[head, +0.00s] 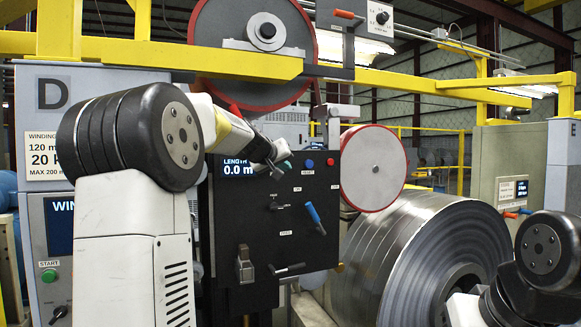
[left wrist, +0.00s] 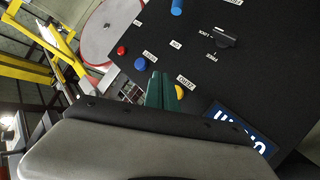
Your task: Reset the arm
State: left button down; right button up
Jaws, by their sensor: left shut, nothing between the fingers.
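My left gripper (head: 283,167) is in front of the upper part of the black control panel (head: 300,255), its arm coming in from the left. In the left wrist view its green fingers (left wrist: 161,90) are together and empty. They point at the panel close to a yellow button (left wrist: 180,92); I cannot tell whether they touch it. A red button (head: 329,162) and a blue button (head: 309,163) sit right of the gripper. The length display (head: 238,169) reads 0.0 m.
A blue lever (head: 315,217), a black knob (head: 277,206) and lower handles stick out of the panel. A large steel coil (head: 400,260) stands to the right. Red-rimmed discs (head: 374,168) and yellow beams (head: 450,85) are around and above. Cabinet D (head: 55,120) is at left.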

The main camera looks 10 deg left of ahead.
pick_arm(q)
jog(key=s+d+f+m+g, duration=0.1)
jog(key=s+d+f+g, duration=0.1)
jog(key=s+f, duration=0.6)
jog(key=s+d+f+m+g, duration=0.1)
jog(key=s+f, duration=0.7)
jog(key=s, duration=1.1)
jog(key=s+d+f+m+g, duration=0.2)
jog(key=s+d+f+g, duration=0.2)
jog(key=s+f, duration=0.4)
jog(key=s+g, duration=0.1)
jog(key=s, duration=0.5)
jog(key=shift+f, duration=0.35)
